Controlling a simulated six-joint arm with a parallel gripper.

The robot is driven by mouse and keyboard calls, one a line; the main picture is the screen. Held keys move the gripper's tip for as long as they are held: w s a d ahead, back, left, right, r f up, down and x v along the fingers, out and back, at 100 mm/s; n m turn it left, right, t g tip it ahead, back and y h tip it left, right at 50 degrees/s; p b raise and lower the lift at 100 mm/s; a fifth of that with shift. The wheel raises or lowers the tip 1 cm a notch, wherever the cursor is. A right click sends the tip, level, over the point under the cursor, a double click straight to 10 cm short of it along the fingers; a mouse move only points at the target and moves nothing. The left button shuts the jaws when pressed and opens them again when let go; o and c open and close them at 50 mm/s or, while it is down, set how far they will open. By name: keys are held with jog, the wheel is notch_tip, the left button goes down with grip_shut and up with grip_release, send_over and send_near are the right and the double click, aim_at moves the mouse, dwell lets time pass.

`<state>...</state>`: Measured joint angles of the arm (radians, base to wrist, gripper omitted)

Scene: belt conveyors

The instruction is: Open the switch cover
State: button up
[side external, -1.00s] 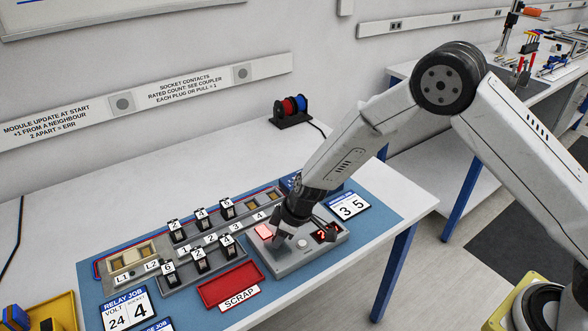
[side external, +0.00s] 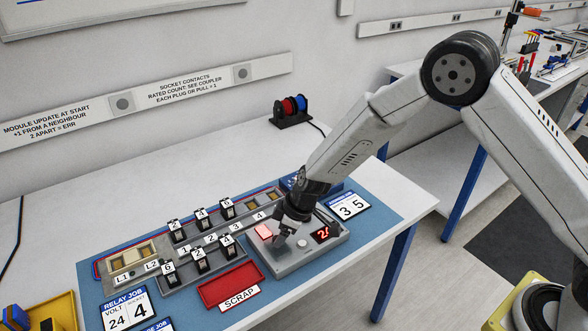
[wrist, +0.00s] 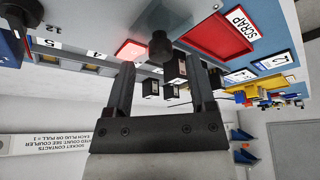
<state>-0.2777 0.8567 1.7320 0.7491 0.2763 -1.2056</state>
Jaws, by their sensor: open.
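A grey control box (side external: 290,262) sits at the right of the blue mat, with a lit red switch (side external: 264,231), a small round grey button and a red display (side external: 323,234). My gripper (side external: 283,238) is low over the box, beside the red switch; its fingertips are hard to make out there. In the wrist view my gripper (wrist: 162,82) is open, its two fingers apart with nothing clearly held. The lit red switch (wrist: 132,49) shows just beyond the left finger, and a dark round knob shows near the gap. I cannot clearly make out the cover's outline or whether the fingers touch it.
A red scrap tray (side external: 232,288) lies left of the box. Several numbered black modules (side external: 200,258) stand in grey racks further left. A job card (side external: 349,206) lies behind the box to the right. The white bench behind the mat is mostly clear.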

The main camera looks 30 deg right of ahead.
aim_at(291, 252)
jog(key=v, duration=0.6)
dwell(0.5)
jog(key=s+d+r+m+h, duration=0.1)
jog(key=s+d+r+m, duration=0.2)
jog(key=s+d, duration=0.5)
jog(key=s+d+r+m+h, duration=0.2)
jog(key=s+d+r+m, duration=0.2)
jog(key=s, duration=0.7)
jog(key=d+m, duration=0.2)
jog(key=d, duration=0.2)
jog(key=shift+s+g, duration=0.3)
